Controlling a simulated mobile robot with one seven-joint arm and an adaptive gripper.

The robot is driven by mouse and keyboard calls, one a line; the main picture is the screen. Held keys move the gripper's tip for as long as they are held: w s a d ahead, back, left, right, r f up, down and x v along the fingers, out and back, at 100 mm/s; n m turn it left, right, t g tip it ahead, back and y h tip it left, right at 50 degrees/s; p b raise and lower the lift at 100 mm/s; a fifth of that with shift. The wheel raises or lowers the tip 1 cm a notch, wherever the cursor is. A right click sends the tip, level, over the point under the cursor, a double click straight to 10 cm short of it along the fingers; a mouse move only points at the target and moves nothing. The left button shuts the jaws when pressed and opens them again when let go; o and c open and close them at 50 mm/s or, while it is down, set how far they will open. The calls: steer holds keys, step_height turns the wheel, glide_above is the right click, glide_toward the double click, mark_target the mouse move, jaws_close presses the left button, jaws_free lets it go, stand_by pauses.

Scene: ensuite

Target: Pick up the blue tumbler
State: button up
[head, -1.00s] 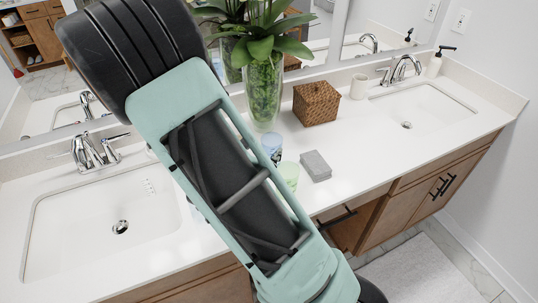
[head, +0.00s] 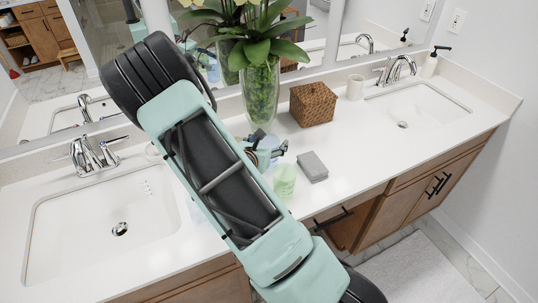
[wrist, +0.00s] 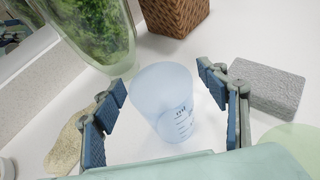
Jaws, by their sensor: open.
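The blue tumbler (wrist: 165,105) is translucent, with dark printed marks on its side. It stands on the white counter in the wrist view. My gripper (wrist: 162,88) is open, with one blue-padded finger on either side of the tumbler. In the head view the tumbler (head: 270,142) is largely hidden behind my gripper (head: 268,151) and arm, just in front of the glass vase.
A glass vase with plants (head: 261,92) and a wicker box (head: 313,104) stand behind. A pale green cup (head: 284,181) and a grey block (head: 312,166) are close by. A beige lump (wrist: 67,145) lies left in the wrist view. Sinks flank the counter.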

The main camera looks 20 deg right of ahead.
steer(key=shift+c, duration=0.2)
steer(key=c, duration=1.2)
steer(key=shift+c, duration=0.5)
steer(key=shift+r, duration=0.15)
